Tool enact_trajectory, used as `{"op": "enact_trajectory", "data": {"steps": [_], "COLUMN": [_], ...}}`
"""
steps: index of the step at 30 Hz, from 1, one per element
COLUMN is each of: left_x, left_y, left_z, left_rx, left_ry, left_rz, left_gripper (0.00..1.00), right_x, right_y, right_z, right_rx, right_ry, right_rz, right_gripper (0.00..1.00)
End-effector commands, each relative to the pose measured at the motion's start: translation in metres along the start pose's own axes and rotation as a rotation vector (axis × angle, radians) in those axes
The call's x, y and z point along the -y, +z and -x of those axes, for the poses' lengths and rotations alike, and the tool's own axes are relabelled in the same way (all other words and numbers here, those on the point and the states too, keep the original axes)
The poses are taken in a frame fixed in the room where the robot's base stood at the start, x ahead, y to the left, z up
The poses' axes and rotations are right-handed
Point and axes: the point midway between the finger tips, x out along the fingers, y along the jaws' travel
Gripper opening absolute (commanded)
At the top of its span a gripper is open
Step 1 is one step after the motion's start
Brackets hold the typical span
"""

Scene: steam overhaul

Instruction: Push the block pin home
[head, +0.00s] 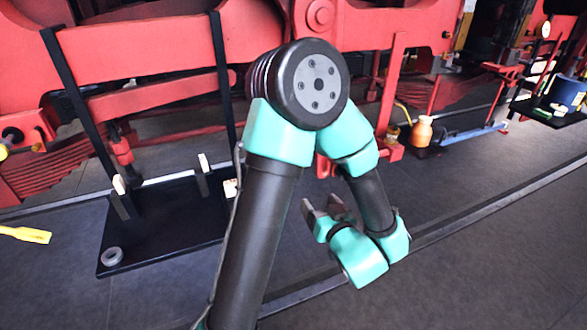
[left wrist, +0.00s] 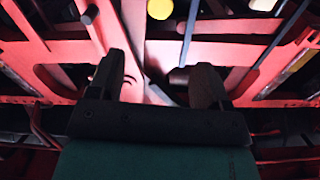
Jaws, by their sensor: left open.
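My left gripper (head: 328,208) is open and empty, low in front of the red locomotive frame (head: 150,50) in the head view. In the left wrist view, its two dark fingers (left wrist: 160,82) stand apart with red framework beyond them. I cannot tell the block pin for certain in either view. In the left wrist view, a short grey rod (left wrist: 90,14) shows at upper left and a longer grey rod (left wrist: 189,32) at top centre, both beyond the fingers. My right gripper is not in view.
A black plate (head: 160,240) with two upright brackets lies on the floor at left, a grey ring (head: 112,257) at its near corner. A yellow tool (head: 25,235) lies at far left. Floor at right front is clear.

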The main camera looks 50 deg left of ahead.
Motion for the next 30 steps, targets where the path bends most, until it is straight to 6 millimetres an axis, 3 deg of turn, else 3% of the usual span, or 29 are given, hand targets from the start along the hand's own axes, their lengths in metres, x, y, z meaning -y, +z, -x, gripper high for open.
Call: {"op": "enact_trajectory", "data": {"steps": [8, 30], "left_x": [0.001, 0.001], "left_y": [0.000, 0.000], "left_z": [-0.033, -0.152], "left_rx": [0.001, 0.001], "left_ry": [-0.005, -0.004], "left_rz": [0.002, 0.001], "left_gripper": [0.72, 0.72], "right_x": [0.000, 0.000], "right_y": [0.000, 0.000], "right_z": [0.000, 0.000], "right_rx": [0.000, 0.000], "right_ry": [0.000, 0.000], "right_rz": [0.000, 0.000], "right_gripper": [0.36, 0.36]}}
